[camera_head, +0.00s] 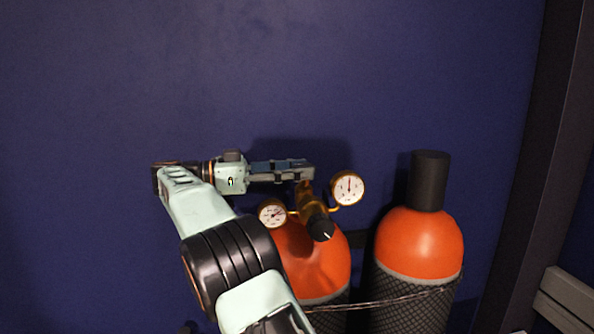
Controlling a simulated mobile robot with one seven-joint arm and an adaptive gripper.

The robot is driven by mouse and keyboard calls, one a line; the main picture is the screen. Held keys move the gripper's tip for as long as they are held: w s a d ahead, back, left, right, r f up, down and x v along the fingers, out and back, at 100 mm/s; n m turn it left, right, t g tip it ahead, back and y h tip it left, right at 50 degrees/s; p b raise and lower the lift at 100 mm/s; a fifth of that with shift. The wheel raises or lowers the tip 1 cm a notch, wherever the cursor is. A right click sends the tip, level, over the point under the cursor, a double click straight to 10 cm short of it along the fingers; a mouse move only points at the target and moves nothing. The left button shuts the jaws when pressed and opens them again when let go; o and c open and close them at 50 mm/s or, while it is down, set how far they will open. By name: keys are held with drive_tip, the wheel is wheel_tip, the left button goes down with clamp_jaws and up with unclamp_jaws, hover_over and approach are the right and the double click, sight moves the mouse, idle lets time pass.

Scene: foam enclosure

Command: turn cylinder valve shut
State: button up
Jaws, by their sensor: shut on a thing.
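The left orange-topped cylinder (327,266) stands against the blue wall, partly hidden by my arm. On it are a brass cylinder valve (306,193) and a regulator with a black knob (321,229). Two round white gauges sit beside these, one on the left (272,213) and one on the right (348,188). My gripper (305,170) reaches in sideways from the left, at the top of the brass valve. Its jaws are shut on the valve's top, which the fingers hide. The valve's turned position cannot be seen.
A second orange cylinder (420,243) with a black cap (429,181) stands close on the right. A strap (385,302) runs across both cylinders. A dark post (534,160) rises farther right. The wall above is clear.

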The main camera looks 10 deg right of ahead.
drive_tip(key=shift+r+m+g, duration=0.2)
drive_tip(key=shift+m+g, duration=0.1)
drive_tip(key=shift+g, duration=0.2)
drive_tip(key=o, duration=1.2)
drive_tip(key=shift+c, duration=0.2)
drive_tip(key=shift+f, duration=0.1)
drive_tip(key=shift+s+n+t, duration=0.15)
drive_tip(key=shift+n+t, duration=0.85)
drive_tip(key=shift+t, duration=0.6)
